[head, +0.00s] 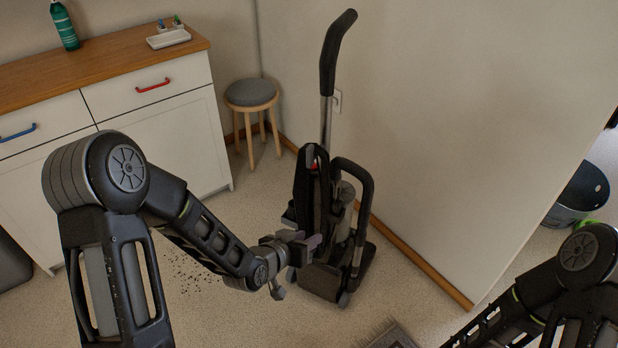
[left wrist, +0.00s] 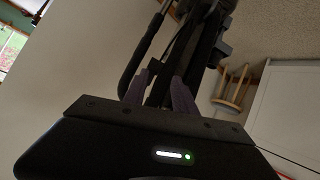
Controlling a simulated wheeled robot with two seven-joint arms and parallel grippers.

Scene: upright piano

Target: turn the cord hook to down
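The upright vacuum (head: 312,190) stands on the floor by the wall, its black handle rising up. My left gripper (head: 312,243) is low beside the vacuum's body, close to its left side in the head view. In the left wrist view its two purplish fingers (left wrist: 159,82) stand apart, with dark parts of the vacuum (left wrist: 190,45) beyond and between them. I see nothing gripped; contact cannot be told. The cord hook is not clearly distinguishable; a small dark block (left wrist: 220,50) juts from the vacuum there. My right gripper is out of view.
A white cabinet (head: 170,135) and a round stool (head: 252,95) stand behind at the left. The wall (head: 450,130) rises close behind the vacuum. Dark crumbs (head: 188,270) lie on the floor, a mat (head: 392,336) lies in front, and a dark bin (head: 578,195) stands at the right.

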